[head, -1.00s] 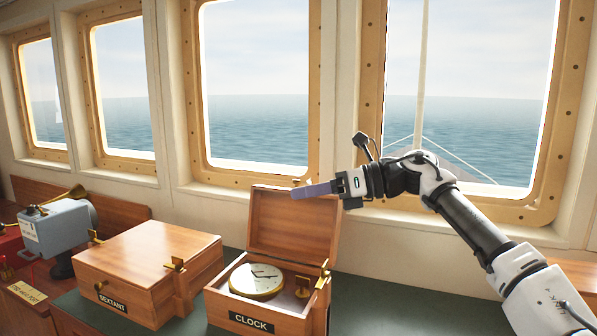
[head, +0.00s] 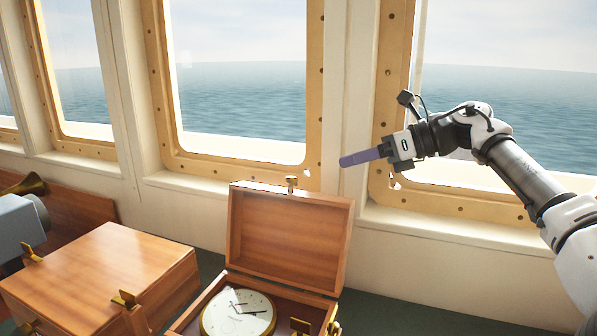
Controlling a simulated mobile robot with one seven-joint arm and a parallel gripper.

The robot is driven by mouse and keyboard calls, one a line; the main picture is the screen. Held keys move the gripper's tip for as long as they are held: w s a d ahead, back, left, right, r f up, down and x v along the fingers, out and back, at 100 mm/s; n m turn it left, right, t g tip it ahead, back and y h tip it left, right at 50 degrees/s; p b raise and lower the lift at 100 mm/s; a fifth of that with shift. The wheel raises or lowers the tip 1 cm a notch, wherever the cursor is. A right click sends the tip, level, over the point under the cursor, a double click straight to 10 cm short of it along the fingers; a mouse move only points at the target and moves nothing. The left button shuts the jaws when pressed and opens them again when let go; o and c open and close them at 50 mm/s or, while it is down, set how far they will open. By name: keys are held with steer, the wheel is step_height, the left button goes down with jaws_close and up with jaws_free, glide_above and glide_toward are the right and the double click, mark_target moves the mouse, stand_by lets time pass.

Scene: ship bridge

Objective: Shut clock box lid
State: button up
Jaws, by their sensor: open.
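The clock box (head: 188,319) is a wooden box at the bottom centre of the head view. Its lid (head: 287,238) stands open, raised at the back, with a small brass catch on its top edge. A round white-faced clock (head: 237,313) with a brass rim lies inside; the box's front is cut off by the picture edge. My gripper (head: 360,157) is to the right of the lid and higher in the picture, pointing left, apart from the lid and empty. Its purple fingers overlap from this side, so the gap between them is hidden.
A closed wooden box (head: 100,275) with brass fittings stands left of the clock box. A grey-blue instrument (head: 20,226) and a brass horn-shaped piece (head: 27,185) are at the far left. The windowed wall (head: 390,240) rises behind. The green counter (head: 400,313) is bare at right.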

mark_target(299, 191)
steer(key=p+x, duration=0.2)
steer(key=x, duration=0.9)
steer(key=shift+s+a+r+p, duration=0.1)
steer(key=shift+a+p, duration=0.1)
steer(key=shift+p, duration=0.2)
steer(key=shift+w+a+f, duration=0.2)
steer(key=shift+a+f, duration=0.15)
steer(key=shift+a, duration=0.2)
jaws_close()
